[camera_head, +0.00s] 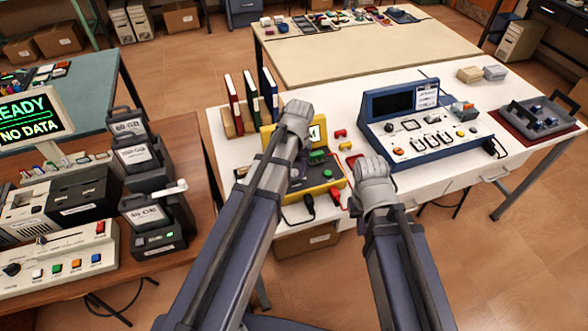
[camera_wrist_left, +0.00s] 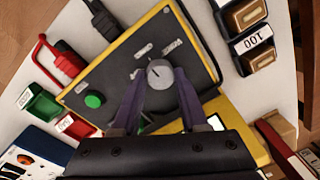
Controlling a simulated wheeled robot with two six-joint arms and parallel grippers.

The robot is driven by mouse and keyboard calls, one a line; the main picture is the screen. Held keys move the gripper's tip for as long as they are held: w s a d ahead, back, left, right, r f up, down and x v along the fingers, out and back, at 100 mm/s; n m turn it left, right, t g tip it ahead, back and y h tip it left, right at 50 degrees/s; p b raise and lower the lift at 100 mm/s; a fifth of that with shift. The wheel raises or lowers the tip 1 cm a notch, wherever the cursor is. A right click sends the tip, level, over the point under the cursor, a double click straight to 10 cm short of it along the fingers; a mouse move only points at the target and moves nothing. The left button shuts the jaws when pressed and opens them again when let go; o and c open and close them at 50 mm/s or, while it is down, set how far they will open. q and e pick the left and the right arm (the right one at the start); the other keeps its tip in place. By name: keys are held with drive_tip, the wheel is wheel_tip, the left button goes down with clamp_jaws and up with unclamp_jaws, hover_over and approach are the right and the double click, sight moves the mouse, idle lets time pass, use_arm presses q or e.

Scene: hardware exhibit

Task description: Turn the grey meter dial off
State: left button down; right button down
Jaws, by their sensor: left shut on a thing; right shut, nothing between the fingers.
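The yellow-cased meter (camera_head: 333,189) stands on the white table, partly covered by my left arm in the head view. Its black panel shows in the left wrist view (camera_wrist_left: 120,78), with a green button (camera_wrist_left: 94,101) and the round grey dial (camera_wrist_left: 158,73). Small white labels sit above the dial; its exact pointer direction is hard to read. My left gripper (camera_wrist_left: 161,80) is shut on the grey dial, one dark finger on each side. The dial is hidden in the head view. My right gripper (camera_head: 375,170) is shut and empty, right of the meter.
A blue instrument (camera_head: 425,125) stands right of the meter. Upright books (camera_head: 250,97) stand behind it on the left. Red (camera_wrist_left: 75,126) and green clips (camera_wrist_left: 40,103), black and red plugs, and blocks marked 100 (camera_wrist_left: 252,47) lie close around the meter. A tray (camera_head: 540,118) is far right.

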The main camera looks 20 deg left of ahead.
sight(295, 171)
use_arm(q)
drive_tip(key=n, duration=0.4)
drive_tip(key=shift+n, duration=2.1)
drive_tip(key=shift+c, duration=2.2)
unclamp_jaws()
drive_tip(key=r+p, duration=0.8)
drive_tip(key=shift+w+d, duration=0.1)
drive_tip(key=shift+w, duration=0.1)
drive_tip(key=shift+f, duration=0.1)
